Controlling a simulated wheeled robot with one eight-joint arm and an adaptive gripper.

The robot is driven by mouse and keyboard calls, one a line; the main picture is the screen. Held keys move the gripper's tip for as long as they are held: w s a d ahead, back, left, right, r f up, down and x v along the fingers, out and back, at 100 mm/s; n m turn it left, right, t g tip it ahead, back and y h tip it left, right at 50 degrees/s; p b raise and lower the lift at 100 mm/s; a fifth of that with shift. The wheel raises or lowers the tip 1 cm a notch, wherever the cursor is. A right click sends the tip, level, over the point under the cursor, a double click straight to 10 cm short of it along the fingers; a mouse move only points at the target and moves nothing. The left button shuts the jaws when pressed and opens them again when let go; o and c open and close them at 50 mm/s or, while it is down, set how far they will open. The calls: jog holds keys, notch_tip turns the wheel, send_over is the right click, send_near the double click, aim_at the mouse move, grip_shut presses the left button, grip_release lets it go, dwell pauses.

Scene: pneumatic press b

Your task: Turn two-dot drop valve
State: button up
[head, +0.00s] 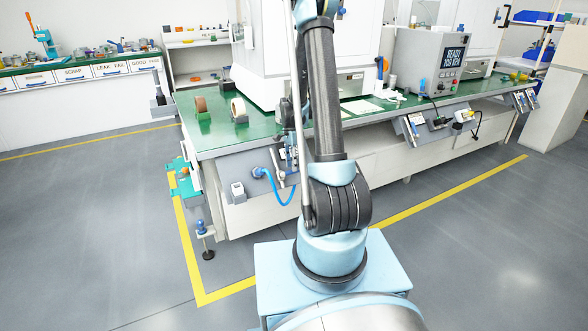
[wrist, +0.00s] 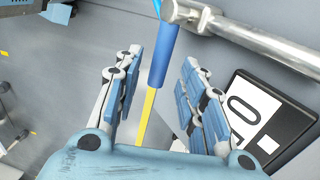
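My gripper (wrist: 160,62) is open in the wrist view, with its two blue padded fingers spread apart. A blue bar-like part (wrist: 163,45) shows in the gap between them; I cannot tell whether it is a valve handle or a hose, or whether a finger touches it. A metal rod (wrist: 250,38) runs from the top middle to the right edge. No two-dot mark is readable, so I cannot pick out the two-dot drop valve. In the head view, my arm hides part of the bench front, and I cannot make out the gripper there.
A black panel with a white marked card (wrist: 248,112) lies beside the right finger. In the head view, a blue hose (head: 282,203) hangs from the bench front (head: 215,172). A yellow line (head: 189,245) marks the open floor.

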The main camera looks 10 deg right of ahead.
jog(key=shift+s+f, duration=0.15)
jog(key=shift+f, duration=0.85)
grip_shut()
